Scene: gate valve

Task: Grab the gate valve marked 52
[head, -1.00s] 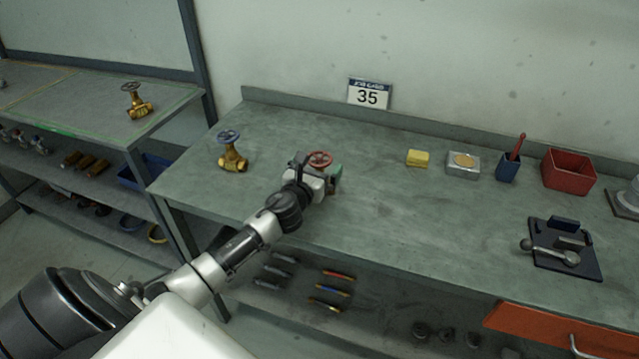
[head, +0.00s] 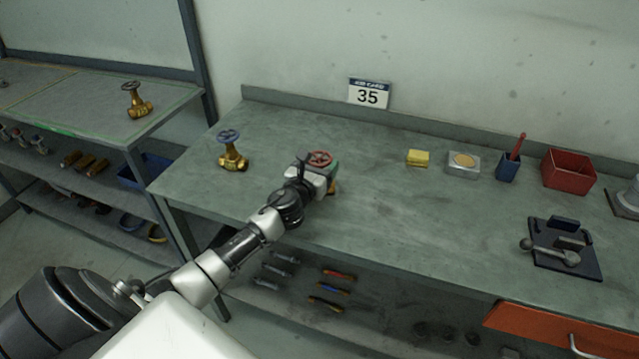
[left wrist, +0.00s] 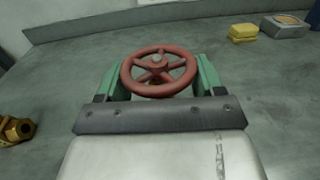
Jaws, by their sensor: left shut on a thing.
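A gate valve with a red handwheel (head: 320,158) is at my left gripper (head: 326,172) over the left part of the bench. In the left wrist view the red handwheel (left wrist: 159,72) sits between the two green finger pads of the left gripper (left wrist: 160,82), which is shut on the valve. Its body is mostly hidden; a bit of brass shows below the gripper in the head view. A brass valve with a blue handwheel (head: 232,152) stands to the left. Another brass valve with a dark handwheel (head: 137,101) is on the side bench. No 52 is readable on any valve.
A yellow block (head: 417,158), a metal tin (head: 463,164), a blue holder (head: 508,168) and a red bin (head: 568,170) stand to the right. The bench middle is clear.

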